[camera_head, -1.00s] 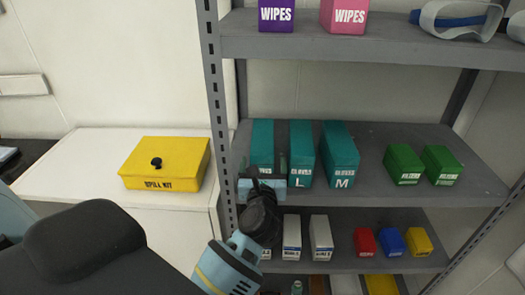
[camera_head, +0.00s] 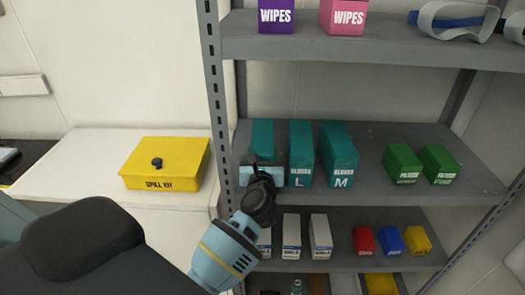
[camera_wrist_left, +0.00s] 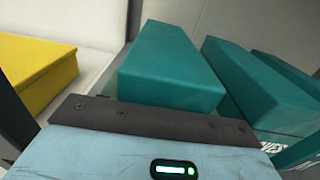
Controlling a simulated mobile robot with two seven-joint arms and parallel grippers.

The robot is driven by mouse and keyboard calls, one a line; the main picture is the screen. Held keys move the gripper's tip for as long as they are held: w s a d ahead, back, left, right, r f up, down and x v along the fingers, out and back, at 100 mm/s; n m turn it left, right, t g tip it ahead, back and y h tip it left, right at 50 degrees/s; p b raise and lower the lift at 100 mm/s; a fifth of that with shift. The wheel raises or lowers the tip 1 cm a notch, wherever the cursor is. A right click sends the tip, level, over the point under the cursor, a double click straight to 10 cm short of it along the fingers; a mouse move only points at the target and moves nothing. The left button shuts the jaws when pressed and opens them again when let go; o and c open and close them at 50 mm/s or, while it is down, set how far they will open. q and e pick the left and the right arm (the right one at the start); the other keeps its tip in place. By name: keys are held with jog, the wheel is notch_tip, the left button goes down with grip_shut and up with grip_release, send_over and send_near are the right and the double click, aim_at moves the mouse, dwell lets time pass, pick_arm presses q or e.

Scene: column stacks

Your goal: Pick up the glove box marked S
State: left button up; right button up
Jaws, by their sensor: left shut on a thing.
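Three teal glove boxes stand side by side on the middle shelf. The leftmost box (camera_head: 262,136) has its front hidden by my left gripper (camera_head: 265,160), so its letter cannot be read. The middle box (camera_head: 301,150) is marked L and the right one (camera_head: 339,152) is marked M. My left gripper is shut on the leftmost box at its front. In the left wrist view that box (camera_wrist_left: 172,65) lies straight ahead of the gripper's palm, and its fingertips are hidden. The box still appears to be at shelf level. My right gripper is not in view.
The shelf's grey upright (camera_head: 215,110) stands close on the left. Green filter boxes (camera_head: 403,163) sit to the right on the same shelf (camera_head: 373,190). The upper shelf (camera_head: 380,45) holds wipes and goggles. A yellow spill kit (camera_head: 165,163) sits on the left counter.

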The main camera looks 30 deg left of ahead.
pick_arm(q)
jog(key=c, duration=0.5)
jog(key=shift+o, duration=0.2)
jog(key=shift+r, duration=0.15)
